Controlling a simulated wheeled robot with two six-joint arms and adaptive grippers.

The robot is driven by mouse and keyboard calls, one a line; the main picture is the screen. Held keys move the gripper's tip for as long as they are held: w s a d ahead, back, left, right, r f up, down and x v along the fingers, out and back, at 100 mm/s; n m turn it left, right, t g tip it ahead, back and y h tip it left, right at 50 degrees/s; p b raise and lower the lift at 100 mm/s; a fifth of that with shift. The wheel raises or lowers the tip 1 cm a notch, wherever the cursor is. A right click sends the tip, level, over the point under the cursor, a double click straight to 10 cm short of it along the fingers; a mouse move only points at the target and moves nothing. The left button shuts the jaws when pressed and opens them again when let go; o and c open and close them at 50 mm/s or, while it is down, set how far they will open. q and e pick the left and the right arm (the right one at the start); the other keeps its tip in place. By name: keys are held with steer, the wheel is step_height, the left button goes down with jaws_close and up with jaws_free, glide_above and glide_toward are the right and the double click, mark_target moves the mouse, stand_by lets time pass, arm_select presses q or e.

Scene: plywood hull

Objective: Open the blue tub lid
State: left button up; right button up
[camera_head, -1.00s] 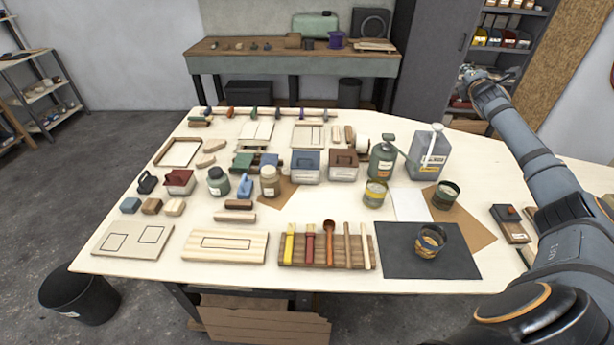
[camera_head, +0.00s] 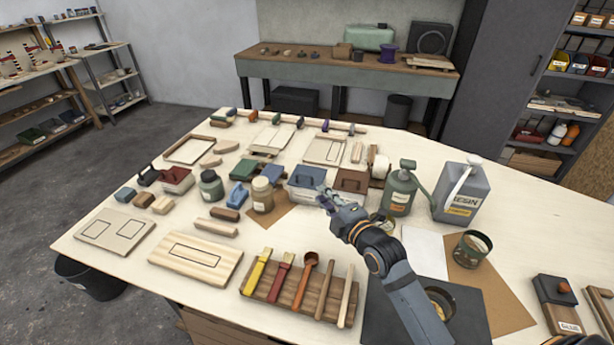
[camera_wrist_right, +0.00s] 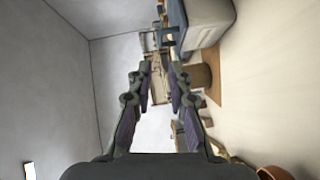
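The blue tub (camera_head: 301,194) stands on the plywood table, a pale grey box with its blue lid (camera_head: 304,176) seated on top. In the right wrist view the tub (camera_wrist_right: 208,22) is sideways at the top right, with the lid's dark handle (camera_wrist_right: 169,37) at its left. My right gripper (camera_head: 324,196) is just in front of the tub's right side in the head view and overlaps it. In the wrist view its two fingers (camera_wrist_right: 160,70) are apart with nothing between them. Whether it touches the tub cannot be told. My left gripper is not in view.
A green can (camera_head: 400,189) and a grey resin can (camera_head: 461,192) stand further right. A brush rack (camera_head: 300,291) lies in front.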

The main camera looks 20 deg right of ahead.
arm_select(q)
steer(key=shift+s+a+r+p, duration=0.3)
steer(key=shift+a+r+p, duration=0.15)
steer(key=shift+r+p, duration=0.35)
arm_select(e)
steer(key=x, duration=1)
steer(key=shift+w, duration=0.2)
steer(key=shift+a, duration=0.1)
steer(key=shift+c, duration=0.3)
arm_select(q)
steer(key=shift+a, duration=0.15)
arm_select(e)
jaws_close()
